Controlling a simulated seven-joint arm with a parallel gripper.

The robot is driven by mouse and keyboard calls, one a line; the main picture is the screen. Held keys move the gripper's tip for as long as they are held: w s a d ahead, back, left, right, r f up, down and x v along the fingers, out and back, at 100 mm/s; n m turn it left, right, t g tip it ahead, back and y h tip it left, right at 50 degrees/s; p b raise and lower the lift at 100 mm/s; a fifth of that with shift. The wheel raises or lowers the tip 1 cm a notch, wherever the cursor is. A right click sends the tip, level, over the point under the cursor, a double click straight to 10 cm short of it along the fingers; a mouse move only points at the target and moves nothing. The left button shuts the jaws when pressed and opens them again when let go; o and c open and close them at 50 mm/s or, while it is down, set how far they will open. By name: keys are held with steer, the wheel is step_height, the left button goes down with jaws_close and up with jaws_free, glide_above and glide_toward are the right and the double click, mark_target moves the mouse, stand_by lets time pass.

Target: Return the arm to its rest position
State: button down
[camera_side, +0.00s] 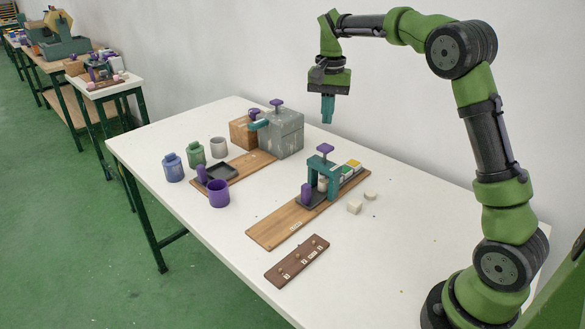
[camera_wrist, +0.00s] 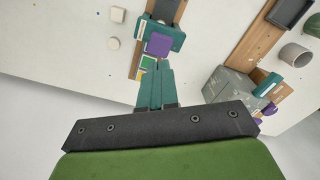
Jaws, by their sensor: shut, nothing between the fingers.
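My gripper (camera_side: 327,109) hangs in the air above the back part of the white table, with its teal fingers pointing down. The fingers are closed together with nothing between them. In the wrist view, the closed fingers of my gripper (camera_wrist: 159,66) show below the purple knob (camera_wrist: 159,44) of the teal press. In the side view, the teal press (camera_side: 321,171) stands on a long wooden board (camera_side: 280,228), well below and apart from my gripper.
A grey box (camera_side: 284,134) with a purple knob stands at the table's back. Blue (camera_side: 173,168), green (camera_side: 195,155) and grey (camera_side: 219,147) containers and a purple cup (camera_side: 219,194) stand left. Pale blocks (camera_side: 354,207) and a brown peg strip (camera_side: 297,262) lie nearer. The air around my gripper is clear.

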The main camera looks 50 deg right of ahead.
steer(key=shift+w+d+f, duration=0.15)
steer(key=shift+f, duration=0.05)
steer(key=shift+s+a+f+n+t, duration=0.3)
steer(key=shift+s+a+f+n, duration=0.4)
steer(key=shift+s+n, duration=0.25)
steer(key=s+a+r+n+t+y, duration=0.1)
steer(key=s+a+n+t, duration=0.2)
steer(key=s+a, duration=0.4)
steer(key=s+a+r+n+t+y, duration=0.1)
steer(key=s+a+r+n+t, duration=0.1)
steer(key=s+a, duration=0.6)
steer(key=s+n+t, duration=0.1)
steer(key=s, duration=0.5)
steer(key=shift+r+t, duration=0.15)
steer(key=shift+t, duration=0.15)
